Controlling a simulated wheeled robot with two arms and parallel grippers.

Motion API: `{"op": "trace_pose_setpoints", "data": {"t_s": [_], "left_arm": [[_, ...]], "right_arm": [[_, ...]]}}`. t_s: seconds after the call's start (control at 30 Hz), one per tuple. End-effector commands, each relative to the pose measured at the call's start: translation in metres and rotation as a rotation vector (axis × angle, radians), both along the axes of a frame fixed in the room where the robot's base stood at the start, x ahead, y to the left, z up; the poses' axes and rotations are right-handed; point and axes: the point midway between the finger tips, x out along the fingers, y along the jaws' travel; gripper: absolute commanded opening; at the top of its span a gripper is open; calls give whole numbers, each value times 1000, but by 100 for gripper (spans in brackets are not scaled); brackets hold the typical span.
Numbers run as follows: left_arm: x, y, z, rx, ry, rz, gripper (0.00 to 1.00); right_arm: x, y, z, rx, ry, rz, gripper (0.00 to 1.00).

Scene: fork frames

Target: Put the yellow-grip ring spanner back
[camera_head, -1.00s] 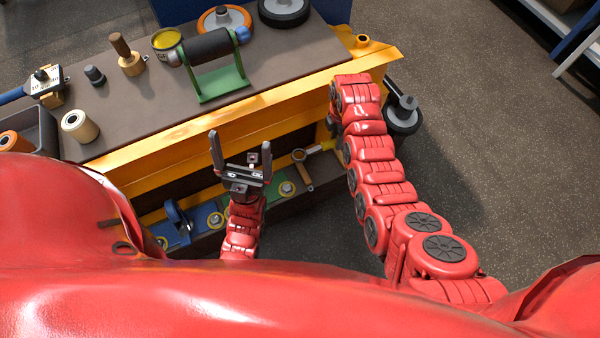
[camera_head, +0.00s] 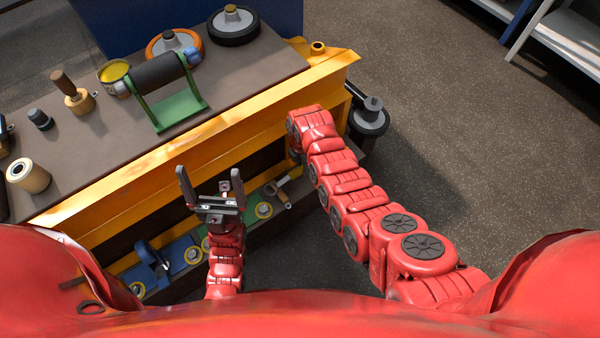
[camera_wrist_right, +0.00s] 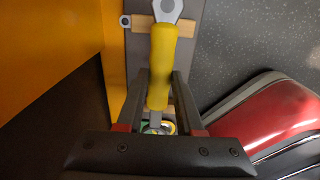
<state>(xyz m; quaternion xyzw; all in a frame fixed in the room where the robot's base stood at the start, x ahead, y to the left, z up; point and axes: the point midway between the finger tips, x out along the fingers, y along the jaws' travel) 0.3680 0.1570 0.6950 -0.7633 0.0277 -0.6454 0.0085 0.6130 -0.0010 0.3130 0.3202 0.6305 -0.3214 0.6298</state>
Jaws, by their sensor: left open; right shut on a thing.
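The yellow-grip ring spanner (camera_wrist_right: 161,65) is between the fingers of my right gripper (camera_wrist_right: 160,80) in the right wrist view. Its grey ring end (camera_wrist_right: 168,9) points away from the gripper, over a light wooden bar (camera_wrist_right: 184,27) on a dark ledge. Whether the ring touches the bar is unclear. My left gripper (camera_head: 210,173) is open and empty, in front of the bench's orange edge.
The bench top (camera_head: 110,150) holds a green stand with a dark roller (camera_head: 160,72), wheels and a wooden-handled tool. A blue clamp-like part (camera_head: 152,258) and several yellow rings lie on the lower ledge. A caster (camera_head: 369,118) stands right of the bench.

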Motion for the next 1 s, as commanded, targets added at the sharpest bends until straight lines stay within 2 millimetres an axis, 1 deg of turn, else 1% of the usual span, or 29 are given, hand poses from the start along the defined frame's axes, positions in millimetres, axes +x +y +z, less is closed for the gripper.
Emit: {"op": "trace_pose_setpoints", "data": {"t_s": [0.1, 0.17, 0.27, 0.53, 0.57, 0.6, 0.7, 1.0], "left_arm": [[0, 0, -11, 0, 0, 0, 100], [0, 0, -16, 4, -2, 0, 100], [0, 0, -11, 2, -1, 1, 100], [0, 0, -11, 0, 0, 0, 100], [0, 0, -11, 0, 0, 0, 100], [0, 0, -11, 0, 0, 0, 100], [0, 0, -11, 0, 0, 0, 100], [0, 0, -13, 1, 0, 0, 100]], "right_arm": [[0, 0, -19, 0, 1, 0, 0], [0, 1, -29, 0, 1, 1, 0], [0, 0, -30, 1, 1, 0, 0], [1, 1, -32, 1, -2, -1, 0], [0, 0, -32, 1, -2, -1, 41], [0, 0, -32, 1, -2, -1, 48], [0, 0, -32, 1, -2, -1, 66], [0, 0, -33, 1, -2, -1, 66]]}}
